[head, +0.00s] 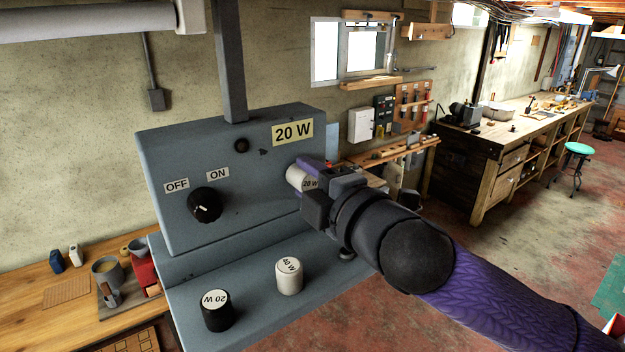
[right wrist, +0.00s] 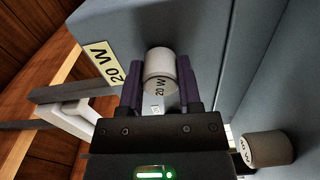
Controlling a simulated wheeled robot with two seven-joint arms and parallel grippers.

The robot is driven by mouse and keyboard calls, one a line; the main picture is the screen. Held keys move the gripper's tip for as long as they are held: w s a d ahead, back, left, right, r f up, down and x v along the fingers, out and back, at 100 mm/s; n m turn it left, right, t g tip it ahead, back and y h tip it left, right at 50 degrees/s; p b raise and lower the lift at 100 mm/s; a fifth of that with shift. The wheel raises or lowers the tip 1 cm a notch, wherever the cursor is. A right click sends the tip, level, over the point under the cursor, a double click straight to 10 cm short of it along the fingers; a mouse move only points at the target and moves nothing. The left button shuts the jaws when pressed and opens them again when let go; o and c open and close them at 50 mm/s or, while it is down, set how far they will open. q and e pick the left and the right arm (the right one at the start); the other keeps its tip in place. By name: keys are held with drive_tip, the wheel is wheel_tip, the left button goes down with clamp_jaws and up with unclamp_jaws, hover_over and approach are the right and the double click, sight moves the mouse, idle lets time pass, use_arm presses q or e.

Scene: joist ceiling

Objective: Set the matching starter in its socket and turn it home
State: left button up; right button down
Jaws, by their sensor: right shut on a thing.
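My right gripper (head: 312,184) is shut on a white starter (head: 297,178) marked 20 W, held sideways at the right part of the grey box front. In the right wrist view the starter (right wrist: 160,68) sits between the purple fingers (right wrist: 160,82), its far end toward the grey box. The socket is hidden, and I cannot tell whether the starter touches or enters it. A 20 W label (head: 293,132) is on the box (head: 240,150). On the ledge below stand a black starter (head: 216,310) marked 20 W and a white starter (head: 289,276) marked 40 W. My left gripper is not in view.
A black knob (head: 206,205) with OFF and ON labels sticks out of the box front. A grey post (head: 229,60) rises from the box. A wooden bench (head: 60,290) with cups is at lower left. A workbench (head: 490,160) stands far right, with open floor before it.

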drive_tip(key=m, duration=0.4)
drive_tip(key=shift+a, duration=0.1)
drive_tip(key=m, duration=0.5)
drive_tip(key=shift+m, duration=0.3)
drive_tip(key=c, duration=0.6)
unclamp_jaws()
drive_tip(key=shift+w, duration=0.1)
drive_tip(key=o, duration=0.4)
drive_tip(key=shift+w+a+f, duration=0.1)
drive_tip(key=shift+a, duration=0.1)
drive_tip(key=shift+s+d+f+b, duration=0.1)
drive_tip(key=shift+s+d+b, duration=0.25)
drive_tip(key=shift+s+d, duration=0.1)
drive_tip(key=b+v, duration=0.3)
drive_tip(key=v, duration=0.5)
drive_tip(key=shift+s, duration=0.35)
drive_tip(key=shift+d, duration=0.2)
